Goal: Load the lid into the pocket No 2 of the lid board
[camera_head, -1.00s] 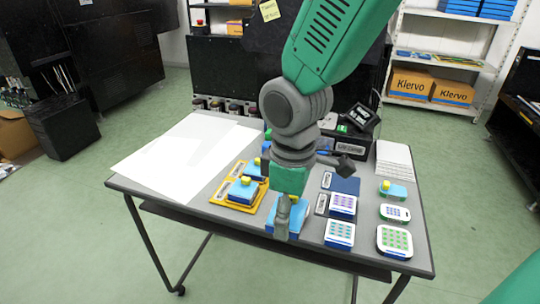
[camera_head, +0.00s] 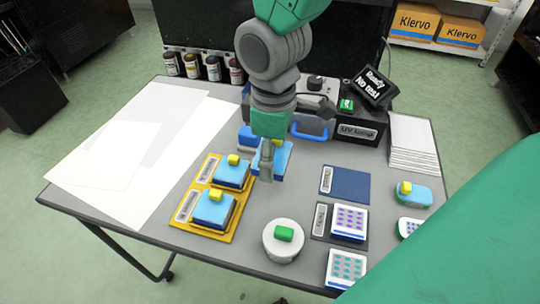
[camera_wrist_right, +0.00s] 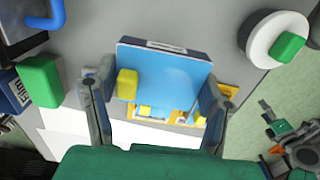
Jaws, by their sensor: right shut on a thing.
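My right gripper (camera_head: 265,172) is shut on a light-blue lid (camera_head: 274,158) with a yellow knob. The lid is right of the far end of the yellow lid board (camera_head: 175,224); its clearance above the table is unclear. The board shows two labelled pockets, each with a blue, yellow-knobbed block: a near one (camera_head: 211,210) and a far one (camera_head: 231,177). The label numbers are too small to read. In the right wrist view, the fingers (camera_wrist_right: 157,98) flank the held lid (camera_wrist_right: 170,75), with the board (camera_wrist_right: 228,98) beyond it.
A round white container (camera_head: 281,247) with a green knob stands right of the board. A dark blue plate (camera_head: 345,184) and patterned trays (camera_head: 349,222) lie further right. The UV lamp box (camera_head: 350,132) is behind. White sheets (camera_head: 125,145) cover the left side.

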